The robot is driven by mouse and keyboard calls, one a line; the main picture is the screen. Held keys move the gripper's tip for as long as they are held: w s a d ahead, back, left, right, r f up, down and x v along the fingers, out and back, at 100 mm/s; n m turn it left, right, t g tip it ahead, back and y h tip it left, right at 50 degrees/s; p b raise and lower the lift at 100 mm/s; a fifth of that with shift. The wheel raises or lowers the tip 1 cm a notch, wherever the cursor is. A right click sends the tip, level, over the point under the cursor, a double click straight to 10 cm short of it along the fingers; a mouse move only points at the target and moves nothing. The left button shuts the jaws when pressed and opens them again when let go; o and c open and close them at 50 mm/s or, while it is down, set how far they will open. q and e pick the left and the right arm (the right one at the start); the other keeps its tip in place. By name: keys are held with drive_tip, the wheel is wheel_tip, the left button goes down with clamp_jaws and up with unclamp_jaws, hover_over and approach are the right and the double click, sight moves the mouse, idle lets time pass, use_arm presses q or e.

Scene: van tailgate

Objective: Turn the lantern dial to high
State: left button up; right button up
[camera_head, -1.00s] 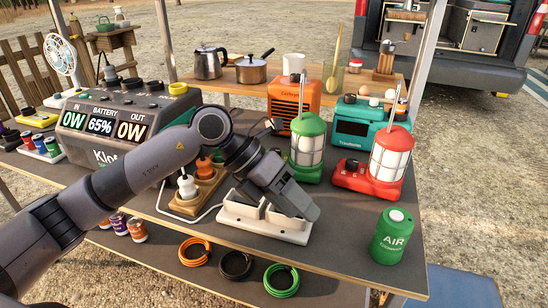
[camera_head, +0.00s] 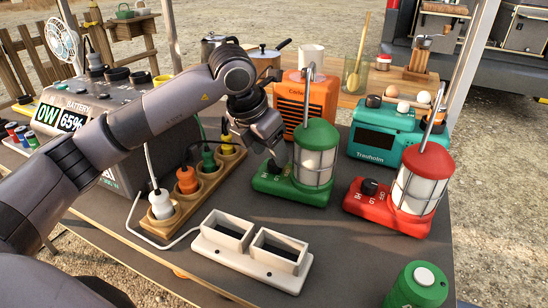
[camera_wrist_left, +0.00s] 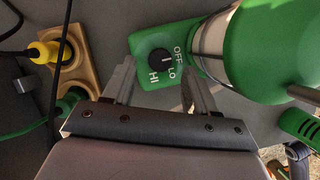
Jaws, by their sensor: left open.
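The green lantern (camera_head: 316,160) stands on the table with its green base (camera_head: 290,186). My left gripper (camera_head: 276,160) is just above the dial side of the base. In the left wrist view its fingers (camera_wrist_left: 157,82) are spread and empty, with the dial beyond and between them. My right gripper is not in view.
A red lantern (camera_head: 420,178) stands right of the green one. A wooden socket strip (camera_head: 205,184) with plugs and cables lies to the left. A white double holder (camera_head: 250,250) is in front. An orange heater (camera_head: 296,100) and teal radio (camera_head: 383,137) stand behind.

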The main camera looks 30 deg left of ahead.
sight(273, 163)
use_arm(q)
drive_tip(key=x, duration=0.3)
drive_tip(key=c, duration=1)
drive_tip(key=shift+c, duration=0.2)
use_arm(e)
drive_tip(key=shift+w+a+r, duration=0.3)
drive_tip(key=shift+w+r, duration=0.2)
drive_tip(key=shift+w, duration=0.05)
